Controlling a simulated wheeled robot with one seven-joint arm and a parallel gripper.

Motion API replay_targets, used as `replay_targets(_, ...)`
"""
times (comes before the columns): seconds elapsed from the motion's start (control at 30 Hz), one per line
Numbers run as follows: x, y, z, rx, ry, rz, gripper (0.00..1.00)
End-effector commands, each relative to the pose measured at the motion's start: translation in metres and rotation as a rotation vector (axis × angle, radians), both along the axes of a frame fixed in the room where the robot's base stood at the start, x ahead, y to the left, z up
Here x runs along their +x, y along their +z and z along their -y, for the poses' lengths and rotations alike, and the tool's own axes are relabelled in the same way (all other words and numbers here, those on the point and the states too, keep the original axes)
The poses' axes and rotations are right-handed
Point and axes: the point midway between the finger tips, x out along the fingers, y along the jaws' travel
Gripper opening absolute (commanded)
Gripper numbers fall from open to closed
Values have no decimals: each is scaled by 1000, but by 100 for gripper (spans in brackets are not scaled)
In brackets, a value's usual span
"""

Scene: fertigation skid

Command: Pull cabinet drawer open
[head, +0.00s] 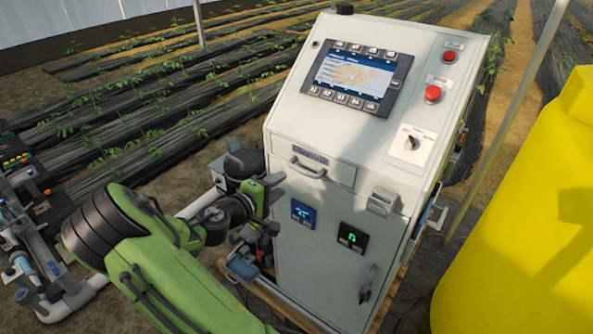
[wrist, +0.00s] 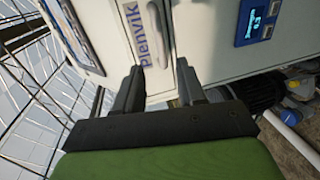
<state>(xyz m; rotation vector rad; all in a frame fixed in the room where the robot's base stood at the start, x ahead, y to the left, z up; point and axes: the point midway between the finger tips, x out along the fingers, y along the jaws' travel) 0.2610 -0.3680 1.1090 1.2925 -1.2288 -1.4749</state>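The white cabinet (head: 330,235) stands in the middle of the head view. Its shallow drawer (head: 340,174) is under the sloping panel, and its front looks flush with the cabinet. A metal bow handle (head: 307,169) is on the drawer front, below a blue label. My gripper (head: 274,181) is just left of the handle in the head view. In the wrist view my gripper (wrist: 157,82) is open and empty, with its two dark fingers apart. The handle (wrist: 157,33) shows ahead of the gap between the fingertips, beside the label. The fingers do not appear to be around it.
A blue display (head: 303,213) and a green-lit display (head: 352,238) sit below the drawer. A latch box (head: 382,201) is to its right. A pump (head: 244,163) and pipes stand left of the cabinet. A yellow tank (head: 520,220) fills the right side.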

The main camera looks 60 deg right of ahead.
Motion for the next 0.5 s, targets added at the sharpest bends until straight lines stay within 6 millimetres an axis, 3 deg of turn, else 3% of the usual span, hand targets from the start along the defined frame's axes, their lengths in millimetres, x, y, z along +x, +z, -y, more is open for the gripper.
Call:
replay_targets(0.3,-14,-15,78,-1,-5,0,40)
replay_targets(0.5,-18,-22,107,1,-1,1,40)
